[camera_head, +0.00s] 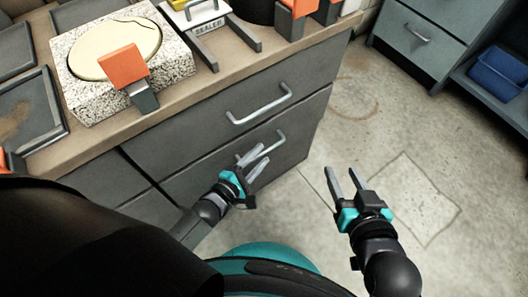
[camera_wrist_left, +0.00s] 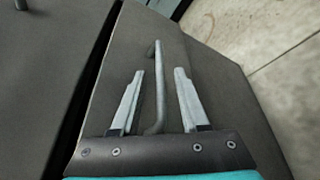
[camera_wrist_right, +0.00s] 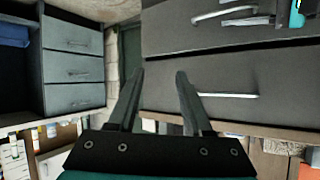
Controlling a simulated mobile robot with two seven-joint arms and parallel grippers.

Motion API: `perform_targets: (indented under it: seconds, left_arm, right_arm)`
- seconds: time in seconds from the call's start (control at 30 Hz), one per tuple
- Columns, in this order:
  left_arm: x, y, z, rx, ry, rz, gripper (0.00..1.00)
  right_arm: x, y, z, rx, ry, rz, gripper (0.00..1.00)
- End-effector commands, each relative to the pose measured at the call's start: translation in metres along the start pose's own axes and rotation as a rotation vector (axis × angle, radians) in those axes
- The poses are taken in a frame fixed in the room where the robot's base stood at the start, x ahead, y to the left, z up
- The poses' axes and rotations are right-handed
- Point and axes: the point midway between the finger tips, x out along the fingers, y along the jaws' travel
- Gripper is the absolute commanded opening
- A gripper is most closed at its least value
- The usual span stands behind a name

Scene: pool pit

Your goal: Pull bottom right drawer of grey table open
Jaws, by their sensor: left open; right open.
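The grey table (camera_head: 60,182) has two stacked drawers on its right side. The bottom right drawer (camera_head: 196,185) looks shut, with a metal bar handle (camera_head: 275,136). My left gripper (camera_head: 262,152) is open at this handle. In the left wrist view, the handle (camera_wrist_left: 160,90) runs between the two open fingers (camera_wrist_left: 159,73), with gaps on both sides. The upper right drawer's handle (camera_head: 258,104) is above it. My right gripper (camera_head: 341,170) is open and empty, to the right of the table over the floor. The right wrist view shows its fingers (camera_wrist_right: 160,73) apart.
The tabletop holds a stone block (camera_head: 160,87), dark trays (camera_head: 30,115) and orange-handled tools (camera_head: 123,66). Another grey drawer cabinet (camera_head: 423,50) and a blue bin (camera_head: 499,72) stand at the far right. Concrete floor (camera_head: 400,140) between them is clear.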

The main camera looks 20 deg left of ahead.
Motion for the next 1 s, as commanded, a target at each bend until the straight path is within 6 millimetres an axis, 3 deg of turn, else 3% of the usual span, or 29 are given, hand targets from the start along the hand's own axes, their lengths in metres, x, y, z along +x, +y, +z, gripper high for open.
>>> perform_targets:
  seconds: [0.4,0.83,1.0]
  left_arm:
    - [0.023,-0.001,0.000,-0.001,0.000,0.000,0.45]
    - [0.026,0.000,0.000,-0.001,0.000,0.000,0.45]
    - [0.026,0.000,0.000,-0.001,0.000,0.000,0.28]
  right_arm:
    - [0.002,-0.017,-0.009,0.031,0.186,-0.046,0.50]
    - [0.000,-0.020,-0.012,0.037,0.217,-0.053,0.50]
    - [0.001,-0.020,-0.011,0.036,0.217,-0.053,0.50]
